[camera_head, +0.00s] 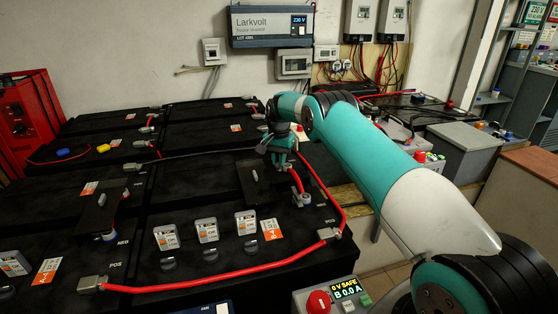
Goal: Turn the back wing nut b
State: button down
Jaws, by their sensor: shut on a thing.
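My gripper (279,160) points down over the back right part of the near middle battery. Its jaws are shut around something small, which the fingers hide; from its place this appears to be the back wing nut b. A dark cover plate (250,186) with a small grey knob lies just left of my gripper. A red cable lug (297,186) stands close to the right of the fingers. I cannot see the nut's angle.
A red cable (220,278) runs along the battery fronts and up the right side. A control box (345,288) reads "0 V SAFE". A red cabinet (30,115) stands at left, a wall inverter (270,25) behind.

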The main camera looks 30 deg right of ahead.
jog(key=n, duration=0.3)
jog(key=shift+n, duration=2.2)
jog(key=c, duration=1.2)
grip_release()
jog(key=shift+o, duration=0.2)
jog(key=shift+r, duration=0.1)
notch_tip(320, 180, up, 17)
jog(key=p, duration=0.1)
jog(key=shift+r+p, duration=0.15)
jog(key=shift+p, duration=0.15)
